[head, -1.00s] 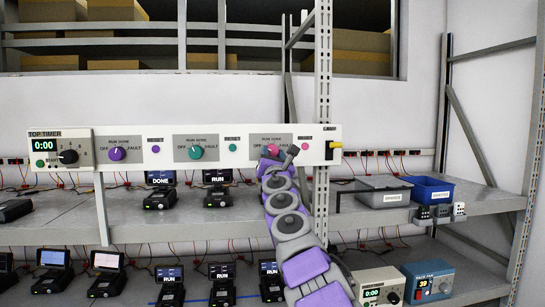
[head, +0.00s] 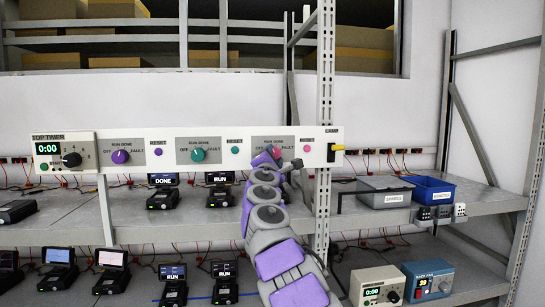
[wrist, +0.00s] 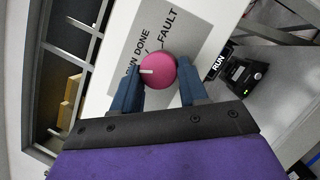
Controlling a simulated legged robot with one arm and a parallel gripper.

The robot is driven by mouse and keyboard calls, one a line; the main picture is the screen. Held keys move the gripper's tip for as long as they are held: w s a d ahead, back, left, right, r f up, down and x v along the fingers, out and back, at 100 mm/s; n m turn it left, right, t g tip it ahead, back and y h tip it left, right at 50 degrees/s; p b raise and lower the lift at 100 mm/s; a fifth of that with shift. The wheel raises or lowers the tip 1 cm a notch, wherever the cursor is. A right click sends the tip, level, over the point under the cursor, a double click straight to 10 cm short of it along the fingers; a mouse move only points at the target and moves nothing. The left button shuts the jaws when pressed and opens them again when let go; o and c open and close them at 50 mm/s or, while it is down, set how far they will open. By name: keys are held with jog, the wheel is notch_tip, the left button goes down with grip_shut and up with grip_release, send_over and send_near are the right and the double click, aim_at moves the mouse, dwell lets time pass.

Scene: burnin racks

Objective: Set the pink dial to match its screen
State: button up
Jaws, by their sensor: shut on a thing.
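The pink dial (wrist: 157,71) is on the white panel, on a grey label marked RUN DONE and FAULT. My gripper (wrist: 160,88) has one finger on each side of the dial and is shut on it. The dial's white pointer is toward the RUN word in the wrist view. In the head view my gripper (head: 272,156) covers most of the dial (head: 277,149). A black device with a screen (wrist: 218,66) reading RUN sits on the shelf below the dial in the wrist view. In the head view my arm hides that spot.
The panel (head: 330,133) also carries a purple dial (head: 120,156), a teal dial (head: 197,155), reset buttons and a top timer (head: 47,148). A rack upright (head: 325,80) stands just right of my arm. Grey (head: 372,198) and blue (head: 432,196) bins sit on the shelf at right.

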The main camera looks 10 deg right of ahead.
jog(key=shift+f, duration=0.15)
dwell(0.3)
jog(key=o, duration=1)
jog(key=shift+o, duration=0.2)
jog(key=shift+s, duration=0.1)
jog(key=b+v, duration=0.6)
jog(key=v, duration=1.1)
jog(key=shift+a, duration=0.25)
jog(key=shift+d+m, duration=0.1)
jog(key=shift+m, duration=0.2)
